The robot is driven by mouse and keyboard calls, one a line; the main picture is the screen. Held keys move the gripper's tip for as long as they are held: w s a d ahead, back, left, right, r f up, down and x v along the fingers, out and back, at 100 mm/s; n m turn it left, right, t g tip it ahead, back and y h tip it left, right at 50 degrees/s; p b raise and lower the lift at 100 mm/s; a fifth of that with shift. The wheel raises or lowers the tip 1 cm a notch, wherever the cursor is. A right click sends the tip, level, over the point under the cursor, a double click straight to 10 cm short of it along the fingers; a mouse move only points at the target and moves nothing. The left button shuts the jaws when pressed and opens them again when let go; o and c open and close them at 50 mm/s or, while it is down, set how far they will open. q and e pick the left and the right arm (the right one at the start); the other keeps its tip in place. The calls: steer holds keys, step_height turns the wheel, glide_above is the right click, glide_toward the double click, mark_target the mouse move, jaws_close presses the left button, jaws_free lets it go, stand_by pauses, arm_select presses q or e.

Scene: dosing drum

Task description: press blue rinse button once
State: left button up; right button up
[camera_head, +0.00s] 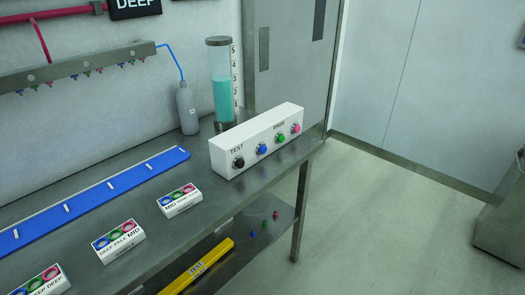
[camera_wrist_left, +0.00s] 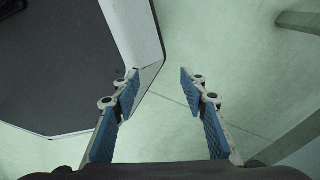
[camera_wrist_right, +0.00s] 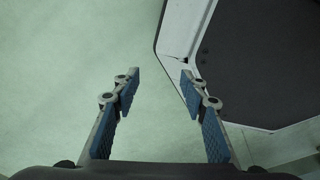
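A white button box (camera_head: 256,141) stands on the steel bench near its right end. Its front carries a black button (camera_head: 238,162) under the word TEST. To the right of it are a blue button (camera_head: 262,149), a green button (camera_head: 280,138) and a pink button (camera_head: 295,128), with a small label above them that is hard to read. My left gripper (camera_wrist_left: 160,82) is open and empty above the floor in the left wrist view. My right gripper (camera_wrist_right: 160,78) is open and empty in the right wrist view. Neither gripper shows in the head view.
A clear cylinder (camera_head: 222,95) with teal liquid and a grey bottle (camera_head: 187,108) stand behind the box. A blue strip (camera_head: 90,200) and several white ring holders (camera_head: 180,200) lie on the bench (camera_head: 210,215). A yellow TEST bar (camera_head: 197,267) lies on the lower shelf.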

steer(key=shift+s+d, duration=0.2)
steer(key=shift+s, duration=0.25)
steer(key=c, duration=1)
steer(key=shift+d, duration=0.15)
jaws_close()
